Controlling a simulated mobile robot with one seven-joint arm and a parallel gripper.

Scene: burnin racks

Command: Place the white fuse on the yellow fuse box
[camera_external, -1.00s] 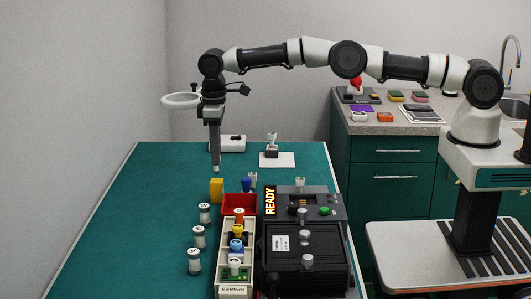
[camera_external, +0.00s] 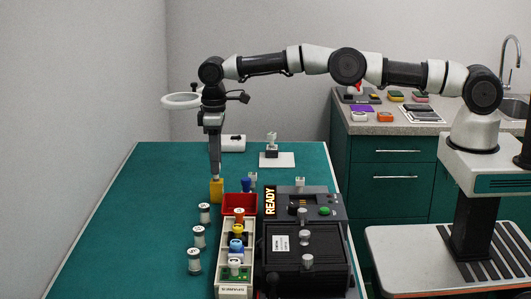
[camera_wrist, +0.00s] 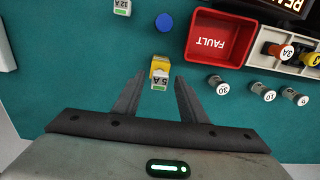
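The yellow fuse box (camera_external: 216,191) is a small upright block on the green table, left of the red bin. In the wrist view the yellow block (camera_wrist: 160,64) has a white-green "5 A" label and sits just beyond and between my fingertips. My gripper (camera_wrist: 160,82) is open and empty. In the external view my gripper (camera_external: 215,177) is low, at the block's top; contact cannot be told. A white piece marked "32 A" (camera_wrist: 122,8) stands beyond it; several whitish labelled cylinders, one here (camera_external: 204,213), stand nearby. Which is the white fuse cannot be told.
A blue piece (camera_wrist: 164,22) stands close beyond the yellow block. The red FAULT bin (camera_external: 240,204), the spares tray (camera_external: 222,262) and the black burn-in unit (camera_external: 304,258) stand to the right. The table's left side is clear.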

